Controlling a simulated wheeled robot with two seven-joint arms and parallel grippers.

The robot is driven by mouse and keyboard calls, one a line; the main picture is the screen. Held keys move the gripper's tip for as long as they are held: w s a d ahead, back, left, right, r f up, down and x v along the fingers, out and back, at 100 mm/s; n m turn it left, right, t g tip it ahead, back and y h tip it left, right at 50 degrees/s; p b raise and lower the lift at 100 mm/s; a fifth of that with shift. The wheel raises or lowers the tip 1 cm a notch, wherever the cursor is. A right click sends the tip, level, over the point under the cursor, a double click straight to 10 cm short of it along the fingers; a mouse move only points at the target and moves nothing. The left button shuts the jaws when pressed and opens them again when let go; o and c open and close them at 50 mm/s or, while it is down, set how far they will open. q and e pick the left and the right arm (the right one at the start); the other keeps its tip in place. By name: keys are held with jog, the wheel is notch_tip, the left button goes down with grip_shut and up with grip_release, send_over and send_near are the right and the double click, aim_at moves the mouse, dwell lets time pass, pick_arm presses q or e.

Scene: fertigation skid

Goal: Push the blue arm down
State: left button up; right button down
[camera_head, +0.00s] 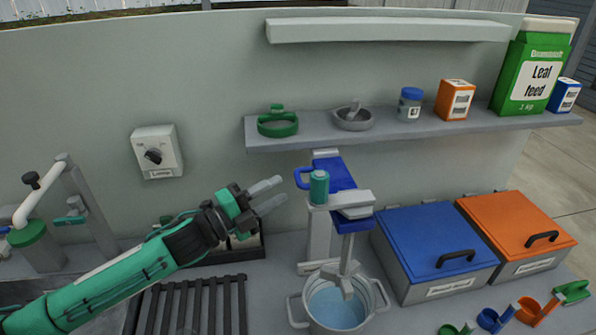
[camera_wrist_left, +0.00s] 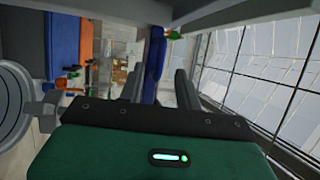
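The mixer stands behind the middle of the bench. Its blue arm (camera_head: 336,172) slopes upward, with a blue loop at its left side and a green cylinder (camera_head: 319,188) beside it. A grey paddle (camera_head: 347,265) hangs below, over a metal pot (camera_head: 309,315) of water. My left gripper (camera_head: 279,193) is open and empty, left of the blue loop and apart from it. In the left wrist view a blue part (camera_wrist_left: 154,55), likely the blue arm, shows beyond and between the open fingers (camera_wrist_left: 158,78). My right gripper is out of view.
A shelf (camera_head: 400,132) with a green ring, a bowl, a jar and boxes runs above the mixer. A blue-lidded box (camera_head: 425,235) and an orange-lidded box (camera_head: 515,230) stand right. A slatted rack (camera_head: 195,300) lies below my left arm; a switch (camera_head: 157,152) is on the wall.

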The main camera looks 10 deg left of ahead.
aim_at(298, 176)
pick_arm(q)
jog(key=p+x, duration=0.2)
jog(key=x, duration=0.4)
jog(key=shift+w+d+r, duration=0.15)
jog(key=shift+d, duration=0.1)
grip_shut()
